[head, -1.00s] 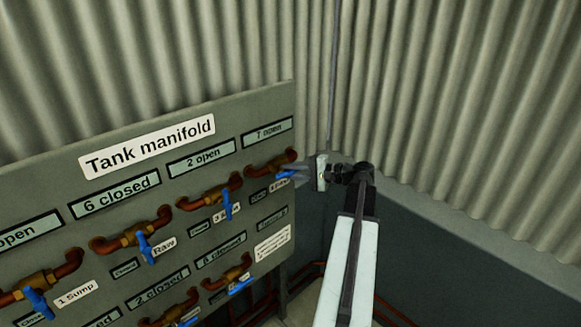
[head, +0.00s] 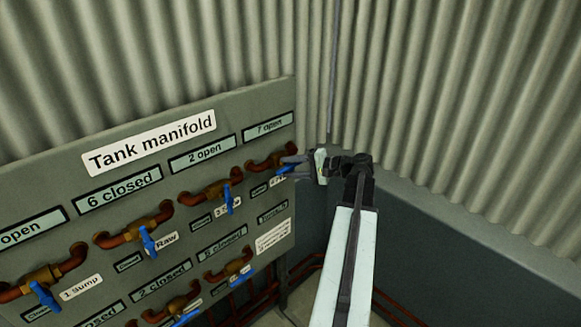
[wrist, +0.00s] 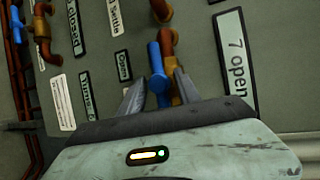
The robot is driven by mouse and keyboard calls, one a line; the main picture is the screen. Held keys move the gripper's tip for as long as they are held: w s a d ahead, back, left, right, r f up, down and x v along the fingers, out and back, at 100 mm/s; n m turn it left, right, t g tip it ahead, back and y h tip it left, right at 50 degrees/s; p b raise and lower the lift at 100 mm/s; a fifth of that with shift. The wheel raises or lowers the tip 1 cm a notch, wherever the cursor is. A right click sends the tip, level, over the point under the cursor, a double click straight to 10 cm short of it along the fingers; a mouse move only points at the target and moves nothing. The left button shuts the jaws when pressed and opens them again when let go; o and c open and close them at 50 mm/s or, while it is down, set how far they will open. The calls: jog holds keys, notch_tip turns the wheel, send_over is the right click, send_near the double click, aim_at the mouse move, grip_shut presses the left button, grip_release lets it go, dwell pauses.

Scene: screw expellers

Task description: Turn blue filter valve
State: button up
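The Tank manifold panel (head: 60,165) carries several brass valves with blue handles on copper pipes. My gripper (head: 290,164) is at the top right valve (head: 262,163), under the sign "7 open" (head: 269,127). In the wrist view its two fingers (wrist: 160,88) stand apart, one on each side of that valve's blue handle (wrist: 156,62). I cannot tell whether either finger touches the handle. The brass body (wrist: 176,92) is partly hidden behind the right finger. The small name label by this valve is partly covered and too small to read in full.
A neighbouring valve under "2 open" (head: 202,153) has its blue handle (head: 228,198) hanging down just left of my gripper. More valves sit in a lower row. Corrugated walls (head: 450,100) meet in a corner behind my arm, with a dark ledge (head: 455,240) at right.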

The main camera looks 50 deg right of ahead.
jog(key=p+v, duration=0.2)
jog(key=v, duration=0.6)
jog(key=s, duration=0.8)
jog(key=shift+a, duration=0.35)
